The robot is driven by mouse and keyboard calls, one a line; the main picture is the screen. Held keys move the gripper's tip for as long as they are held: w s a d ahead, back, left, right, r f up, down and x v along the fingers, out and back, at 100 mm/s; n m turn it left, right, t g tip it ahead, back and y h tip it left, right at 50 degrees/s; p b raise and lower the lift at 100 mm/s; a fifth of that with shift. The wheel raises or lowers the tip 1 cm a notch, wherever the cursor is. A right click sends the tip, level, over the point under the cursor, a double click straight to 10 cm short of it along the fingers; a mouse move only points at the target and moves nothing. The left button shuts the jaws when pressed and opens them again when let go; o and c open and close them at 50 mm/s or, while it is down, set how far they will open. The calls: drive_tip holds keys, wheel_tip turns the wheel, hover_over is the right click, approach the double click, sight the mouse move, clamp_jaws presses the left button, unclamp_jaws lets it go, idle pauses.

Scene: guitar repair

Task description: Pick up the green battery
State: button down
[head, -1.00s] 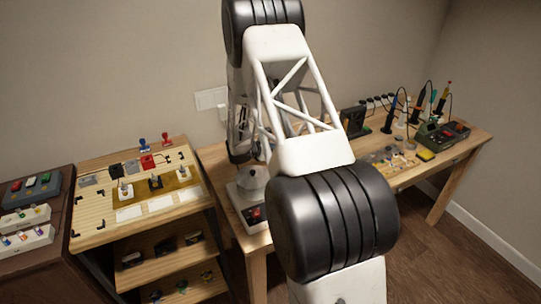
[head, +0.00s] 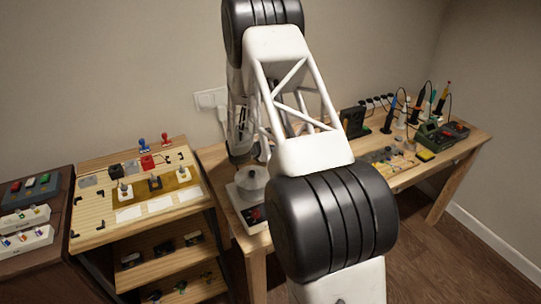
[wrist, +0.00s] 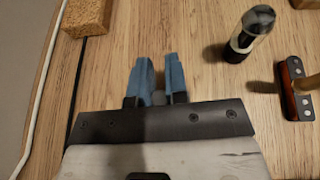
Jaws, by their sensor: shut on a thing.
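My gripper (wrist: 158,75) shows in the wrist view with two blue fingertips close together above a wooden surface. It is shut on a small grey thing (wrist: 158,99), seen only as a sliver between the fingers. Its kind and full colour are hidden, so I cannot tell whether it is the green battery. No green battery can be made out elsewhere in the wrist view. In the head view my arm hides the gripper's tips.
The head view shows the workbench (head: 456,158), a parts board (head: 92,228) and a white-based device (head: 250,185).

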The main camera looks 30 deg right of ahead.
drive_tip(key=shift+r, duration=0.15)
wheel_tip(320, 180, up, 10)
idle(0.8)
